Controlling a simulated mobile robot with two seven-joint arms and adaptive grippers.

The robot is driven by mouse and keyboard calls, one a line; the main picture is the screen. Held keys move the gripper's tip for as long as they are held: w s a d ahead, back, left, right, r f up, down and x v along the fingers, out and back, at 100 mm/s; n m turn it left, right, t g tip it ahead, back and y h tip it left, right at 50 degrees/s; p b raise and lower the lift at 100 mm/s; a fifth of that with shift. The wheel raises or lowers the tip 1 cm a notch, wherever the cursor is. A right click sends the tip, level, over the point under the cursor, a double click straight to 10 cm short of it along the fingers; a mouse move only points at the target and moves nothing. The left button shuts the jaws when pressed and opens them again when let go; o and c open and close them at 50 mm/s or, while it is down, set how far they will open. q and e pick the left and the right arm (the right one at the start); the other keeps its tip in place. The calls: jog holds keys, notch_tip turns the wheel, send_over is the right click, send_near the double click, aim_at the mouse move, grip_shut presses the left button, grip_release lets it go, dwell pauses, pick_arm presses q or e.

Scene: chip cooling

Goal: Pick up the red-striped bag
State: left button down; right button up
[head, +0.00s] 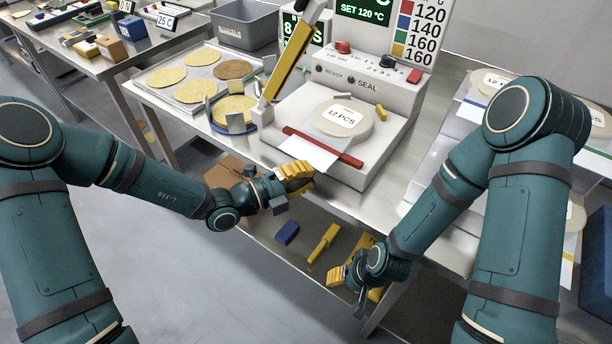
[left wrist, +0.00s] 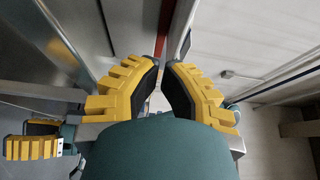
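A clear bag of round chips labelled "12 PCS" (head: 338,118) lies flat on the sealing machine (head: 385,95). A red bar (head: 345,158) crosses its near end, and a white flap (head: 308,151) shows beyond it. I cannot tell whether the red is the bag's own stripe. My left gripper (head: 302,178) is empty, in front of and below the flap, apart from the bag. In the left wrist view its fingers (left wrist: 165,68) have a narrow gap with nothing between them. My right gripper (head: 345,285) is lower, near the bench front; its opening is unclear.
A raised yellow lever (head: 284,71) stands left of the bag. A round plate of chips (head: 236,109) and a chip tray (head: 190,92) lie left. More labelled bags (head: 490,82) lie at right. A lower shelf holds a blue block (head: 287,233) and a yellow tool (head: 324,243).

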dwell(0.3)
pick_arm(q)
jog(key=shift+p+x, duration=0.95)
jog(key=shift+x, duration=0.1)
jog(key=shift+a, duration=0.1)
